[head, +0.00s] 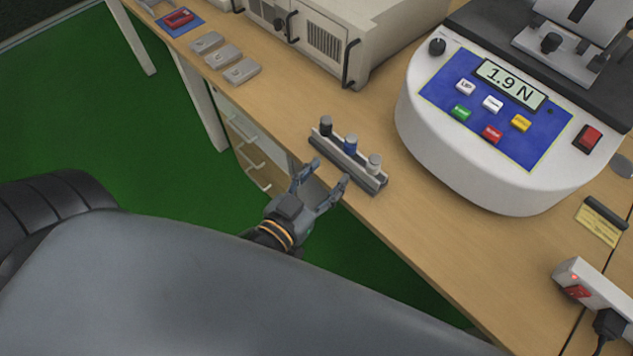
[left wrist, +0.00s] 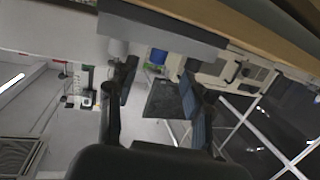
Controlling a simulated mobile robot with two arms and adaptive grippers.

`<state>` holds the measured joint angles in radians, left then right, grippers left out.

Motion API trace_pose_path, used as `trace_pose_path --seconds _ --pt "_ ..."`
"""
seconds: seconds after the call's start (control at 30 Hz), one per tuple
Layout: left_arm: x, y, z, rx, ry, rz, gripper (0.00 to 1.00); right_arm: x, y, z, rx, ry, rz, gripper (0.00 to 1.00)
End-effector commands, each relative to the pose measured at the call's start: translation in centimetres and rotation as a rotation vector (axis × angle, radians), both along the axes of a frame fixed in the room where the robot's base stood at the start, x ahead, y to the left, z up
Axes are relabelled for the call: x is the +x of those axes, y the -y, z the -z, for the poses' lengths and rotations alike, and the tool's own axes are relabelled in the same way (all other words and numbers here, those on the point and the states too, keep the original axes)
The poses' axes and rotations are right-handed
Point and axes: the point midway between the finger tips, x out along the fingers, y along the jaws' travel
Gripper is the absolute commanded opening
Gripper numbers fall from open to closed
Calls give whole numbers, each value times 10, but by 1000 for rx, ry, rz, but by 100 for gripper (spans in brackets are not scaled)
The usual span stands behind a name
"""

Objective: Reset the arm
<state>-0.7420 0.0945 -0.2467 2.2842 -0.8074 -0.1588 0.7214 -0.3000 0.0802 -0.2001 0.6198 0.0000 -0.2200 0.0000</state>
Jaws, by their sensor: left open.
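My left gripper (head: 320,179) is open and empty in the head view, at the front edge of the wooden table. Its fingers point toward a grey rack (head: 349,160) holding a black, a blue and a white-grey knobbed piece. The fingertips are close to the rack; I cannot tell whether they touch it. In the left wrist view the open fingers (left wrist: 160,82) frame a distant room, with nothing between them. My right gripper is in neither view.
A white tester (head: 470,175) reading 1.9 N stands on the table (head: 440,255) at the right. A beige instrument box (head: 350,25), several grey blocks (head: 241,71) and a red item on a blue mat (head: 180,18) lie farther back. A power strip (head: 590,287) lies at lower right.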

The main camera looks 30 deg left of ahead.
Motion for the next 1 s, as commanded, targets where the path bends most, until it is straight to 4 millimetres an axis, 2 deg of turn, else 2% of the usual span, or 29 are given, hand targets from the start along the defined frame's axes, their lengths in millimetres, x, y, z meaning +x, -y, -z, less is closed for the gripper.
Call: trace_pose_path --seconds 0.1,0.3,0.57,0.67,0.77,0.87,1.0 --pt "-16 -2 -4 -3 2 0 50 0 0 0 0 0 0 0" --pt "-28 -3 -8 -2 9 2 50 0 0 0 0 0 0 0" --pt "-30 -3 -9 0 12 4 50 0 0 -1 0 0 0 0" --pt "-30 -2 3 3 -11 6 50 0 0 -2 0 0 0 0" --pt "-30 1 39 14 -77 15 50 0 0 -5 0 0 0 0" --pt "-35 4 96 35 -184 26 50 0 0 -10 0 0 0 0" --pt "-51 4 187 73 -364 41 50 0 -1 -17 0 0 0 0"
